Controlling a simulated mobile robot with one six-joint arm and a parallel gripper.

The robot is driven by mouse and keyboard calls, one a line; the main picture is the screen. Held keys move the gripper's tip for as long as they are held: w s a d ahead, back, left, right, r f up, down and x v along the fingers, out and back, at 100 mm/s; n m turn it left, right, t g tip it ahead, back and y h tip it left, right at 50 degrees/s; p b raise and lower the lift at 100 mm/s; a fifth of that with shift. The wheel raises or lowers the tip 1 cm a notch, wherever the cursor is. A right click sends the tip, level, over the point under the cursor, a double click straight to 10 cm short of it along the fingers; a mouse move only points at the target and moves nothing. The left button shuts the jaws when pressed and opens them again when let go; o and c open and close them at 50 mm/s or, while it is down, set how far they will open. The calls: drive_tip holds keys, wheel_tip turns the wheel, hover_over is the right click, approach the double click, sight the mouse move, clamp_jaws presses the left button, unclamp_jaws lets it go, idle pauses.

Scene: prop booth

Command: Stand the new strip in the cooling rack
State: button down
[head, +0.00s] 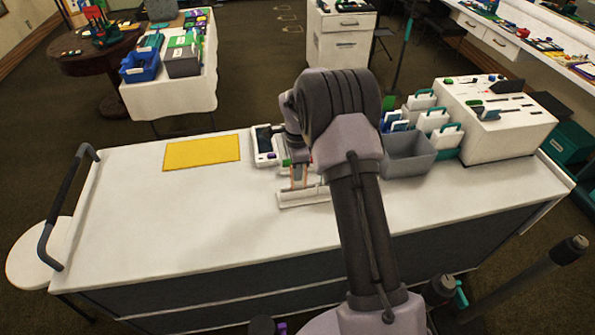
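My gripper (298,178) points down over the middle of the white counter, partly hidden behind my own arm. Its fingers are small here, and I cannot tell whether they are open or shut, or whether a strip is between them. Just below them lies a low, long white holder (290,200) with raised edges, which looks like the cooling rack; its right end is behind my arm. A small white device with a dark screen (264,140) stands just behind and left of my gripper. I cannot make out the new strip for certain.
A yellow mat (202,152) lies on the counter's left, with bare counter around it. To the right of my arm stand a grey bin (408,160), several white holders with green tops (433,122) and a large white box (497,125). A dark handle (62,215) edges the left end.

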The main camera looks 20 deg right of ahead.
drive_tip(key=shift+f, duration=0.25)
drive_tip(key=c, duration=1.6)
unclamp_jaws()
wheel_tip(320, 180, up, 17)
drive_tip(key=p, duration=0.3)
drive_tip(key=shift+r, duration=0.2)
